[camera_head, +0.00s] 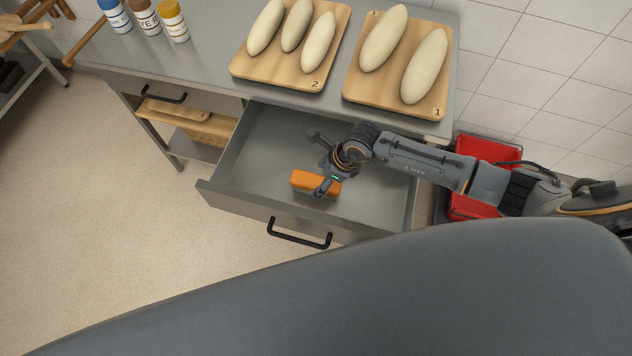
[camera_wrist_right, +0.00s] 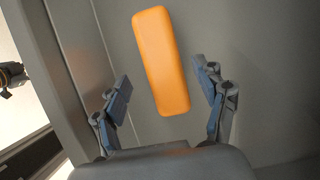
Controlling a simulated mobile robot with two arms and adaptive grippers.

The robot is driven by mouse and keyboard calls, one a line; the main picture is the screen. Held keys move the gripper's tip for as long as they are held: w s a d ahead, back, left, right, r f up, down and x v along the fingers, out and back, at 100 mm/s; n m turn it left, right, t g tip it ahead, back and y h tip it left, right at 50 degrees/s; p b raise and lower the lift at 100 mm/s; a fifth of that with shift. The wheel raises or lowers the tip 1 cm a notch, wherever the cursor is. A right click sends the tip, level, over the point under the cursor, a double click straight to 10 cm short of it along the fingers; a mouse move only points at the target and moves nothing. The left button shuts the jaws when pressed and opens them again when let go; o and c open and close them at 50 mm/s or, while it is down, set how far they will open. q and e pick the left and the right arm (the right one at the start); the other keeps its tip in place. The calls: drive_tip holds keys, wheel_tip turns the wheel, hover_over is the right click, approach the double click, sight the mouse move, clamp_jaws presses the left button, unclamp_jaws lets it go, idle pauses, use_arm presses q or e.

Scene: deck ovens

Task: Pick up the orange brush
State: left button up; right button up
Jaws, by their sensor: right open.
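The orange brush (camera_head: 314,182) lies in the open drawer (camera_head: 258,150), near its front panel. In the head view my right gripper (camera_head: 318,164) is over the drawer and partly covers the brush. In the right wrist view the brush (camera_wrist_right: 161,62) shows as a rounded orange block on the grey drawer floor. My right gripper (camera_wrist_right: 164,98) is open, with one finger on each side of the brush's near end. No contact between the fingers and the brush shows. My left gripper is not in view.
The drawer's black handle (camera_head: 300,238) faces the floor. On the counter above are two wooden boards (camera_head: 243,77) (camera_head: 354,97) with dough loaves, and several bottles (camera_head: 146,17). A red crate (camera_head: 487,150) stands right of the drawer, behind my right arm.

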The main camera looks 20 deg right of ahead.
sight(317, 180)
drive_tip(key=x, duration=0.3)
drive_tip(key=shift+w, duration=0.25)
drive_tip(key=shift+a+f, duration=0.1)
drive_tip(key=shift+f, duration=0.05)
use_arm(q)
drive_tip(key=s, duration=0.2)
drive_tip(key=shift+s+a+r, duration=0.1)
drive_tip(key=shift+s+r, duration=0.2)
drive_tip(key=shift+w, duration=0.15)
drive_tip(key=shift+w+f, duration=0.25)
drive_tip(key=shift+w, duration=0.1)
use_arm(e)
drive_tip(key=shift+f, duration=0.25)
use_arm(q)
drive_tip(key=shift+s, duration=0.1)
use_arm(e)
drive_tip(key=c, duration=1.3)
